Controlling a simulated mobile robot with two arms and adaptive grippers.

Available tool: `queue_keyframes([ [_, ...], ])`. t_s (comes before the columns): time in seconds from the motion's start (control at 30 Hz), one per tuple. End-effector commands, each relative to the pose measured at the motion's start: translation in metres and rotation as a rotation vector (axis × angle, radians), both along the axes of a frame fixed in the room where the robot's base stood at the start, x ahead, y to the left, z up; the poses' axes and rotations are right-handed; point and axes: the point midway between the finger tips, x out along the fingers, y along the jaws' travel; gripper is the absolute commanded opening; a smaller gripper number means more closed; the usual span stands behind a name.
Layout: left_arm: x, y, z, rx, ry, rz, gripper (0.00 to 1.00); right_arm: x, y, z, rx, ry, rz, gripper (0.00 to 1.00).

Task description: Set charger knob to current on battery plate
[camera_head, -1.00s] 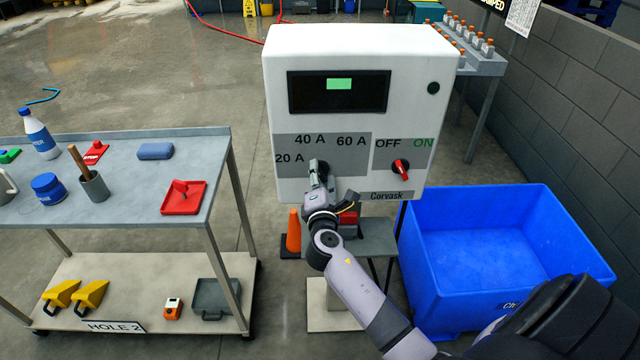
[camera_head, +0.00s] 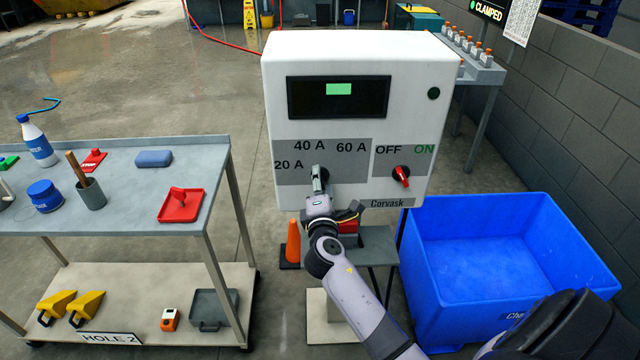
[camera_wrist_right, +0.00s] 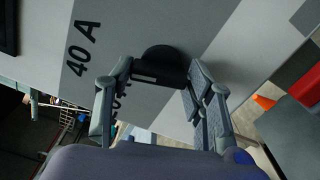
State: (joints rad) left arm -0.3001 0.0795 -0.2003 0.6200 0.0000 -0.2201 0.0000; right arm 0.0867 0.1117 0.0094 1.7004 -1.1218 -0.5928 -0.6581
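The white charger box (camera_head: 416,75) stands at centre with a lit green display. Its lower panel is marked 20 A, 40 A and 60 A around the black current knob (camera_wrist_right: 160,62). In the head view my right gripper (camera_head: 319,180) is in front of this knob and mostly hides it, so its setting cannot be read. In the right wrist view the gripper's (camera_wrist_right: 160,82) fingers are spread apart on either side of the knob; firm contact cannot be made out. The red OFF/ON knob (camera_head: 401,176) is to the right. No readable battery plate shows. My left gripper is out of view.
A grey cart (camera_head: 120,215) with a bottle, mug and red tray (camera_head: 183,205) stands at left. A blue bin (camera_head: 505,300) is at right. An orange cone (camera_head: 293,242) and a red object (camera_head: 348,227) are below the charger.

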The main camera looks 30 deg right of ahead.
Motion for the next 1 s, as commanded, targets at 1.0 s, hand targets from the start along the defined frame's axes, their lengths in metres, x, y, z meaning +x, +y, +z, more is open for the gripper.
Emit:
queue_keyframes([
  [1.0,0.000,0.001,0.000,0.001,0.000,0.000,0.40,-0.070,0.043,-0.001,0.002,0.003,0.000,0.67],
])
